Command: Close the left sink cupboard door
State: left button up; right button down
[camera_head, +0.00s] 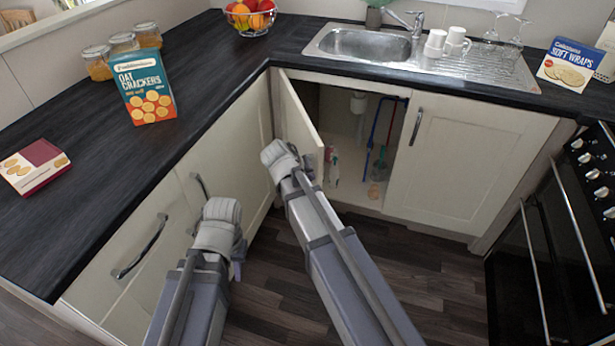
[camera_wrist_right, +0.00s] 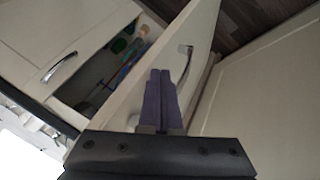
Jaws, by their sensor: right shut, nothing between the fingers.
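The left sink cupboard door (camera_head: 298,118) stands open in the head view, swung out from the sink unit. In the right wrist view the door (camera_wrist_right: 205,35) crosses the middle, with its metal handle (camera_wrist_right: 185,62) on the outer face. My right gripper (camera_head: 302,166) is at the door's outer side, near its free edge. Its purple fingers (camera_wrist_right: 160,74) are shut and empty, overlapping the door and beside the handle; contact cannot be told. My left gripper (camera_head: 237,265) is low by the left-hand units; its fingers are mostly hidden.
The open cupboard (camera_head: 350,125) shows pipes and bottles. The right sink door (camera_head: 460,165) is closed. The left-hand units (camera_head: 235,150) stand close to the open door. An oven (camera_head: 555,240) is at right. Floor (camera_head: 420,275) is clear before the sink unit.

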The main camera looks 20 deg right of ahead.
jog(key=w+d+n+y, duration=0.1)
jog(key=w+d, duration=0.4)
jog(key=d, duration=0.8)
jog(key=w+d+n+t+y, duration=0.1)
jog(key=w+d+n, duration=0.2)
jog(key=d, duration=1)
jog(key=w+d+n+t+y, duration=0.1)
jog(key=w+d, duration=0.7)
jog(key=d, duration=0.6)
jog(key=shift+w+n, duration=0.25)
jog(key=shift+n, duration=0.15)
jog(key=shift+s+a, duration=0.1)
